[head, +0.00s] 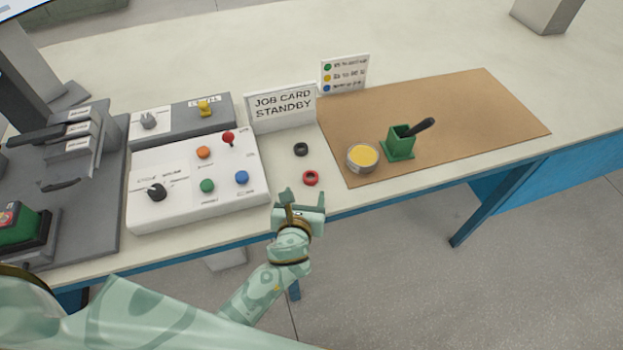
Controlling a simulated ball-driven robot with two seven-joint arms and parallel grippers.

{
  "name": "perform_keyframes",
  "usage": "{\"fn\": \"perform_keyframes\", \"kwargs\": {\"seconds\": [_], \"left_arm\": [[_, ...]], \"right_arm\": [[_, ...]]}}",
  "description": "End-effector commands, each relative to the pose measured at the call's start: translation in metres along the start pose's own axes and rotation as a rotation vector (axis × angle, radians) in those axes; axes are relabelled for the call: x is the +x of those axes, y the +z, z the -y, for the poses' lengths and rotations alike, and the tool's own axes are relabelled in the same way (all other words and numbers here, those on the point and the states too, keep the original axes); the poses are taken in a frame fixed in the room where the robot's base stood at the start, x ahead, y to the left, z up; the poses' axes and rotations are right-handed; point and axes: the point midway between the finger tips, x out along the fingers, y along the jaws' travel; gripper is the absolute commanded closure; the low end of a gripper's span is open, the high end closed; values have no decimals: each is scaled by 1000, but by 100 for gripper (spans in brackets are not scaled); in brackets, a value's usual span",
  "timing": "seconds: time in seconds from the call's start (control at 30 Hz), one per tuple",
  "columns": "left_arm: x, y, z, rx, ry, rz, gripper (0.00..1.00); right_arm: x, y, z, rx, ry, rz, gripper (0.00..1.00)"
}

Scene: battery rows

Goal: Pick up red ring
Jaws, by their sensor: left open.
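The red ring (310,178) lies flat on the pale table near its front edge, in the middle of the head view. A black ring (301,149) lies just behind it. My left gripper (302,199) is at the table's front edge, just in front of the red ring in the picture. It is open, with nothing seen between its fingers. I cannot tell its exact height above the table. My right gripper is not in view.
A white control box (180,212) with coloured buttons stands left of the rings. A job card sign (282,106) stands behind them. On the right, a brown mat (470,115) holds a yellow-filled tin (362,157) and a green holder (399,146) with a black-handled tool.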

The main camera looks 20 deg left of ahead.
Motion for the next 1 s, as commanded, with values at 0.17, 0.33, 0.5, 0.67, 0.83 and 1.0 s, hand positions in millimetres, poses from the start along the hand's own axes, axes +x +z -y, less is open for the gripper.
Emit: {"fn": "perform_keyframes", "kwargs": {"seconds": [0.17, 0.33, 0.5, 0.67, 0.83, 1.0], "left_arm": [[19, -1, 0, -1, -1, -1, 36], [40, -2, 4, -4, -1, -1, 36], [66, -2, 5, -2, 0, -2, 36], [72, 0, 5, -2, -2, -2, 36], [71, 1, 5, -2, -2, -2, 45], [71, 1, 5, -2, -2, -2, 84]], "right_arm": [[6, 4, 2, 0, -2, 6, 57], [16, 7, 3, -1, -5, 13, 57], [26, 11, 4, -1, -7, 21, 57], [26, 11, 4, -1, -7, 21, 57], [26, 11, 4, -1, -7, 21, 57], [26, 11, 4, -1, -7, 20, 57]]}}
